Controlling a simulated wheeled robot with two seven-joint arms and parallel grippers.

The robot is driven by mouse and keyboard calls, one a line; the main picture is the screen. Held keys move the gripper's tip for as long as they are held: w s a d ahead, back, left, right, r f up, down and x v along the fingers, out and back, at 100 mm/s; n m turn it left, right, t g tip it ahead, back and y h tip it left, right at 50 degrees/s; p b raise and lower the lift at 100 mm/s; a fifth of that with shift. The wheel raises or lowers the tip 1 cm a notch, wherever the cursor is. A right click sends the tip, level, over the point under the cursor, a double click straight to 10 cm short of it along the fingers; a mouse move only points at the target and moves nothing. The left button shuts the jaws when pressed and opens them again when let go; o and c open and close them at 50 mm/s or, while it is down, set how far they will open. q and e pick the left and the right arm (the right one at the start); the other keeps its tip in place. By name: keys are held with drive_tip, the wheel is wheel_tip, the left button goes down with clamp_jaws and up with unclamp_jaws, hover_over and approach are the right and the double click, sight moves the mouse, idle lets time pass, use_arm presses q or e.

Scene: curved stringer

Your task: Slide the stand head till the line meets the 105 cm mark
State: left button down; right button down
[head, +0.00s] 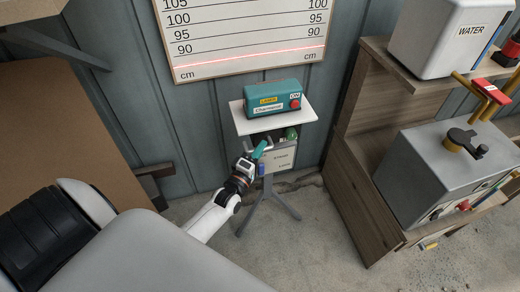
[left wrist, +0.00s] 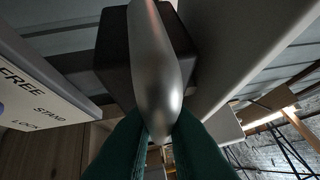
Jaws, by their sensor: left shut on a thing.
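The stand head is a pale plate (head: 245,124) on a tripod stand (head: 262,208), carrying a teal laser box (head: 272,100) with a red button. The red line (head: 250,57) crosses the wall chart (head: 235,68) just below the 90 mark. The 105 label (head: 175,4) is at the top edge of the head view. My left gripper (head: 258,152) is at the left of the stand, below the plate. In the left wrist view its green fingers (left wrist: 158,140) are shut on a grey metal handle (left wrist: 155,75). My right gripper is not in view.
A panel beside the handle reads FREE, STAND and LOCK (left wrist: 35,95). A wooden shelf (head: 355,150) with a white water container (head: 440,40) and a grey box (head: 445,165) with a valve stands right of the stand. A brown board (head: 70,130) is at left.

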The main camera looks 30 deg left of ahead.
use_arm(q)
wheel_tip(320, 180, up, 19)
drive_tip(key=p, duration=1.5)
drive_tip(key=shift+r, duration=0.1)
drive_tip(key=c, duration=1.5)
unclamp_jaws()
drive_tip(key=shift+o, duration=0.2)
drive_tip(key=shift+f, duration=0.2)
drive_tip(key=s+f+b, duration=0.1)
drive_tip(key=s, duration=1.1)
drive_tip(key=shift+d+f+b, duration=0.25)
drive_tip(key=shift+d+b, duration=0.1)
drive_tip(key=shift+b, duration=0.05)
